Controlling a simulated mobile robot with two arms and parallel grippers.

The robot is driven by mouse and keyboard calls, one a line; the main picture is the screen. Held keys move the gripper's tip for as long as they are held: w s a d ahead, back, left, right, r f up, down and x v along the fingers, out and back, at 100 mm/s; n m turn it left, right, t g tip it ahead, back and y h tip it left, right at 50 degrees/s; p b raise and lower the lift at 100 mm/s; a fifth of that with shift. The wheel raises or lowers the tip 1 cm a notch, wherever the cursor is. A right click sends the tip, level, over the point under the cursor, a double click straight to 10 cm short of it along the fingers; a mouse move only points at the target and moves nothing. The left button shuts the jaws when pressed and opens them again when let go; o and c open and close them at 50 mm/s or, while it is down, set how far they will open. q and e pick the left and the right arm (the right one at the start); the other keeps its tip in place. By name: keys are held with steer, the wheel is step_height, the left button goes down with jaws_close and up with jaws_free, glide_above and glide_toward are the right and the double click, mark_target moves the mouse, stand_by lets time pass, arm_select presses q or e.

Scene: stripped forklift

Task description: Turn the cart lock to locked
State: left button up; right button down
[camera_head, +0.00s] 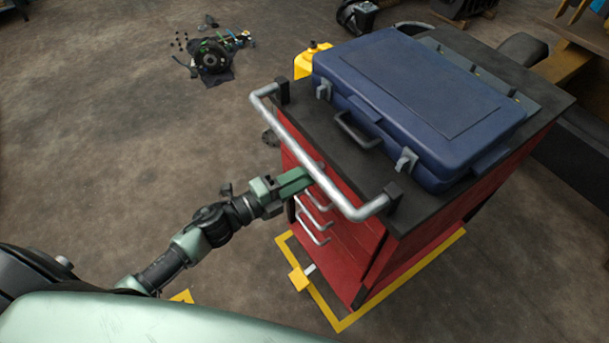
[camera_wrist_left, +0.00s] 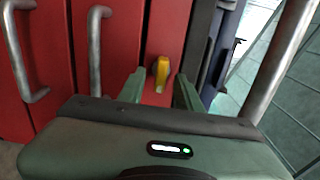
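The red tool cart (camera_head: 355,235) stands on the floor with a dark top and a silver push bar (camera_head: 315,155) along its near side. In the left wrist view a small yellow knob (camera_wrist_left: 161,71), apparently the cart lock, sits on the red drawer face (camera_wrist_left: 115,60). My left gripper (camera_wrist_left: 158,90) is open, its two green fingertips on either side of the knob in the picture; I cannot tell whether they touch it. In the head view my left gripper (camera_head: 298,180) is at the drawer front below the push bar, and the knob is hidden there. My right gripper is not in view.
A closed blue case (camera_head: 420,100) lies on the cart top. Silver drawer handles (camera_head: 312,232) line the cart front, close to my left gripper. Yellow tape (camera_head: 325,310) and a yellow block (camera_head: 299,279) are on the floor at the cart's base. The floor to the left is mostly clear.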

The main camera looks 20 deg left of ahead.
arm_select(q)
steer(key=b+v, duration=0.1)
steer(key=v, duration=0.6)
steer(key=shift+s+a, duration=0.25)
steer(key=shift+s, duration=0.1)
